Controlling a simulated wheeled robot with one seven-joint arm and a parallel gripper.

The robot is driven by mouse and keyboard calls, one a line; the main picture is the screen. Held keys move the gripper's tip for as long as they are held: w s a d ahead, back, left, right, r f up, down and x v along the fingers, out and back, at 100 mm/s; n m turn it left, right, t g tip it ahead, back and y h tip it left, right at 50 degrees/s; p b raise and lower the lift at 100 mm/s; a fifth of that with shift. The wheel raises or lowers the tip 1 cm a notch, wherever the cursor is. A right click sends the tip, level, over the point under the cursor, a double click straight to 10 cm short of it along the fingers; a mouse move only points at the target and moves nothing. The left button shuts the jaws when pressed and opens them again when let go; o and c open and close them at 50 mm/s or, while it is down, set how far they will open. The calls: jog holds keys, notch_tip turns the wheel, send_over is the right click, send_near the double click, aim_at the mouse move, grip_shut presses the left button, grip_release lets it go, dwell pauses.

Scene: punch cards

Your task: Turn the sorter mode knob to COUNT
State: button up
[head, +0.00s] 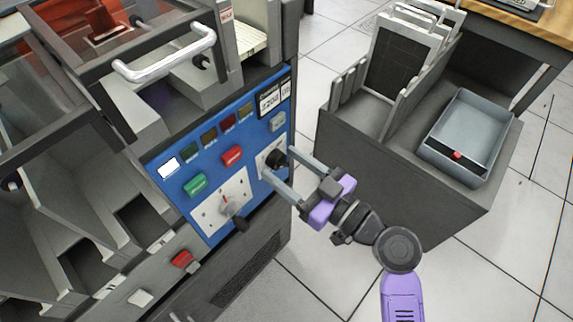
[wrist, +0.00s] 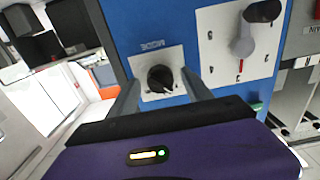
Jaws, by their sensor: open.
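The mode knob (head: 275,158) is a small black knob on a white plate at the right end of the sorter's blue panel (head: 172,198). In the wrist view the black knob (wrist: 161,79) shows clearly, with the word MODE upside down on its plate (wrist: 150,58). I cannot read which setting it points to. My gripper (head: 279,162) is open, its two fingers reaching to the panel on either side of the knob. In the wrist view the fingers (wrist: 160,84) stand left and right of the knob with gaps; contact is not visible.
A larger grey selector with a black-ended handle (head: 230,205) sits left of the knob. Green (head: 195,185) and red (head: 232,156) buttons are on the same panel. A dark cabinet with a grey tray (head: 466,130) stands right of my arm. Open tiled floor lies between.

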jog(key=shift+c, duration=0.5)
grip_shut()
jog(key=shift+m, duration=0.4)
jog(key=m, duration=0.3)
jog(key=shift+m+p, duration=0.3)
jog(key=shift+m, duration=0.1)
jog(key=m+p, duration=0.1)
jog(key=m, duration=0.3)
jog(key=shift+r+m+p, duration=0.1)
jog(key=shift+m+p, duration=0.2)
jog(key=m+p, duration=0.2)
jog(key=m, duration=0.3)
jog(key=shift+s+p, duration=0.1)
jog(key=shift+p, duration=0.25)
jog(key=shift+m+p, duration=0.9)
jog(key=shift+m, duration=0.9)
